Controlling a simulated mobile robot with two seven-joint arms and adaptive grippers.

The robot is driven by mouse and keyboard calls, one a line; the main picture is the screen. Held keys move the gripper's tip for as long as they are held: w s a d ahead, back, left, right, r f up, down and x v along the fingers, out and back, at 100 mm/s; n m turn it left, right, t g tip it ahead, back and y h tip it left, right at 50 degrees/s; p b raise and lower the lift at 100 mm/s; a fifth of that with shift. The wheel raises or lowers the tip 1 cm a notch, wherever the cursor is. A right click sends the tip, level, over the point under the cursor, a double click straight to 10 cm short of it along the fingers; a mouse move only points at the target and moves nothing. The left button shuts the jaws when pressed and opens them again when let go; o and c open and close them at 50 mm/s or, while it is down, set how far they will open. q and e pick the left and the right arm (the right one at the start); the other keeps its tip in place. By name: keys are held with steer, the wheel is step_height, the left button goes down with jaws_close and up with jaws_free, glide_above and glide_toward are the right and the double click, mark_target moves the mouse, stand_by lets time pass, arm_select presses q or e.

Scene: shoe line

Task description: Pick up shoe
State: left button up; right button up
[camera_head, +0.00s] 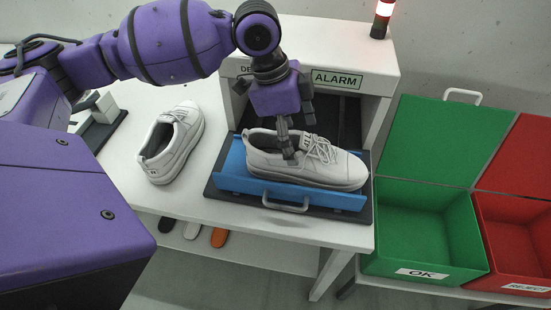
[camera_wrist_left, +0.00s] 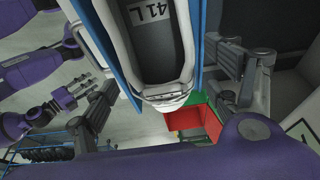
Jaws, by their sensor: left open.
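A white shoe (camera_head: 335,170) lies in a blue drawer-like tray (camera_head: 335,198) with a white handle, its toe pointing right. My left gripper (camera_head: 286,130) points down over its opening and heel half, fingers spread. One dark finger shows in front of the shoe's upper; contact cannot be told. In the left wrist view, the shoe's insole (camera_wrist_left: 160,45), marked "41 L", lies between the two open fingers (camera_wrist_left: 168,95). A second white shoe (camera_head: 176,143) stands on the table to the left, apart from the gripper. My right gripper (camera_wrist_left: 75,92) shows small at the left of the wrist view.
The tray sits before a white housing (camera_head: 340,45) with an "ALARM" label and a lit red-and-white lamp (camera_head: 383,15). A green "OK" bin (camera_head: 428,273) and red "REJECT" bin (camera_head: 520,285) stand right, lids raised.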

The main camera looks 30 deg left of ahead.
arm_select(q)
steer(key=x, duration=0.7)
steer(key=shift+w+d+f, duration=0.1)
steer(key=shift+w+d, duration=0.05)
steer(key=shift+d, duration=0.35)
steer(key=c, duration=1.3)
